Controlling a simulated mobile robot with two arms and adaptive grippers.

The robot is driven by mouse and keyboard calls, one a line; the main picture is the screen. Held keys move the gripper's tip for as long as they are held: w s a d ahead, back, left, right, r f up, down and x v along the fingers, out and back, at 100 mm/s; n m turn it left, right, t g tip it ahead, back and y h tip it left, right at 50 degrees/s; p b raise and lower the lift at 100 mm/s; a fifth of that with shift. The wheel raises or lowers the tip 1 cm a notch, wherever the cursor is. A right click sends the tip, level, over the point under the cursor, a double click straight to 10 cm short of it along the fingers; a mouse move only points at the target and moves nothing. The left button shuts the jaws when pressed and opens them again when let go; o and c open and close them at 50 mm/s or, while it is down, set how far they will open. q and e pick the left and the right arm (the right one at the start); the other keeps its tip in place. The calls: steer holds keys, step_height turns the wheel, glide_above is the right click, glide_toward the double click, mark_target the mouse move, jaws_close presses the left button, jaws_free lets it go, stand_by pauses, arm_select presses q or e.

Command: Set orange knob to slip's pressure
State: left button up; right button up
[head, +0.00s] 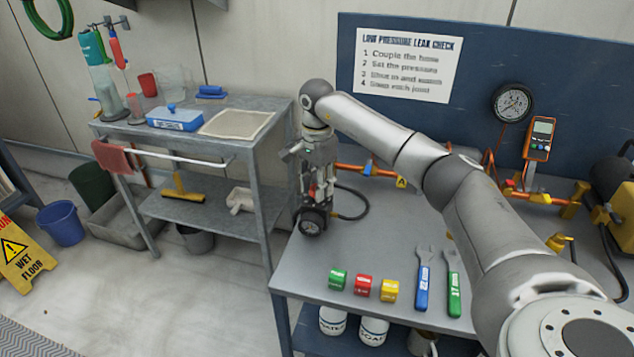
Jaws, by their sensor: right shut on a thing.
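My right gripper (318,192) points down at the left end of the bench, above a small dark round gauge (312,221). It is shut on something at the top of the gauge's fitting. A little red-orange shows between the fingers, which fits the orange knob, but the fingers hide most of it. The gauge's reading is too small to tell. No slip with a pressure on it can be made out. A white sheet (407,65) headed "Low pressure leak check" lists several steps on the blue back panel. My left gripper is not in view.
A black hose (357,212) runs from the fitting to an orange manifold (368,169). Red, green and yellow blocks (363,285) and two wrenches (423,280) lie at the bench front. A large gauge (512,103) and orange meter (540,138) are at the back. A grey cart (245,150) stands left.

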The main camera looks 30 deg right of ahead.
steer(key=m+p, duration=0.1)
steer(key=m, duration=0.2)
steer(key=shift+r, duration=0.1)
steer(key=m+p, duration=0.2)
steer(key=m, duration=0.3)
steer(key=m+p, duration=0.1)
steer(key=m, duration=0.3)
steer(key=shift+m, duration=0.3)
steer(key=m+p, duration=0.1)
steer(key=m, duration=0.3)
steer(key=m+p, duration=0.1)
steer(key=m, duration=0.4)
steer(key=shift+p, duration=0.4)
steer(key=m+p, duration=0.1)
steer(key=m, duration=0.2)
steer(key=shift+m, duration=0.3)
steer(key=m+p, duration=0.1)
steer(key=m, duration=0.3)
steer(key=shift+m+p, duration=0.3)
steer(key=shift+p, duration=0.05)
steer(key=shift+m+p, duration=0.8)
steer(key=shift+m, duration=1.3)
